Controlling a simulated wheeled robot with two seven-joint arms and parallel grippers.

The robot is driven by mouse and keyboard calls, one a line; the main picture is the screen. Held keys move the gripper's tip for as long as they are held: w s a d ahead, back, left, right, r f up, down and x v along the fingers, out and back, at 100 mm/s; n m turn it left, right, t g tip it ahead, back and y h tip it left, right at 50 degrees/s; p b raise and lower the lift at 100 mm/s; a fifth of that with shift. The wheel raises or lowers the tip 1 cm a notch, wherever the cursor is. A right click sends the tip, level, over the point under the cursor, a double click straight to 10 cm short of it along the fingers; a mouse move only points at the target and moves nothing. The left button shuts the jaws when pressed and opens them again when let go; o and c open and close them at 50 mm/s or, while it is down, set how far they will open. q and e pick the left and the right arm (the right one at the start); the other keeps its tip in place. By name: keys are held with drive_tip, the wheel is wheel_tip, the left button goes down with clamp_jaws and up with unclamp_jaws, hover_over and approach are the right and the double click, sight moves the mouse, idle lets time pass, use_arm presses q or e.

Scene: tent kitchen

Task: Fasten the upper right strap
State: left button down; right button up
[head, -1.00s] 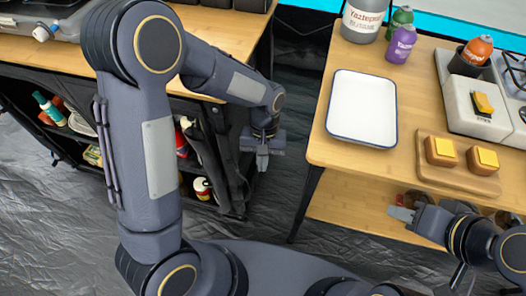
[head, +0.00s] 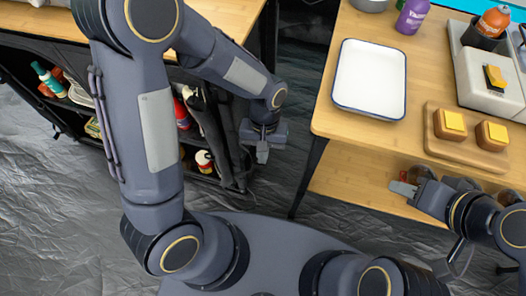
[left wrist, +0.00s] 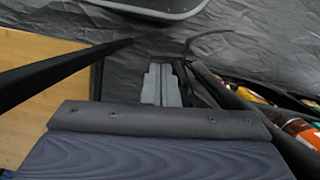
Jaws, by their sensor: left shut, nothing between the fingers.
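My left gripper (head: 262,155) is shut and empty, beside the right end of the open black fabric cabinet. In the left wrist view its pale grey fingers (left wrist: 161,85) are together. Dark rolled fabric with hanging straps (head: 222,140) is at the cabinet's opening, just left of the gripper. In the left wrist view a dark strap (left wrist: 203,82) runs close along the right of the fingers; I cannot tell whether they touch. Which strap is the upper right one is unclear. My right gripper (head: 403,188) is by the front of the right-hand table; its opening is too small to judge.
The cabinet holds bottles and jars, including a red and white one (head: 204,161). A wooden table (head: 350,140) on the right carries a white tray (head: 370,80) and a board with two orange-brown blocks (head: 468,152). Dark crinkled floor (head: 60,220) lies in front.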

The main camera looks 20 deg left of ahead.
use_arm(q)
drive_tip(key=shift+s+a+m, duration=0.15)
drive_tip(key=shift+s+m, duration=0.1)
drive_tip(key=shift+m, duration=0.05)
drive_tip(key=shift+s, duration=0.15)
drive_tip(key=s+a+m+t+y+p, duration=0.1)
drive_tip(key=s+a+m+y, duration=0.2)
drive_tip(key=a+m, duration=1.1)
drive_tip(key=shift+s+m+t, duration=0.2)
drive_tip(key=shift+m+t, duration=0.2)
idle(0.3)
drive_tip(key=shift+w, duration=0.1)
idle(0.3)
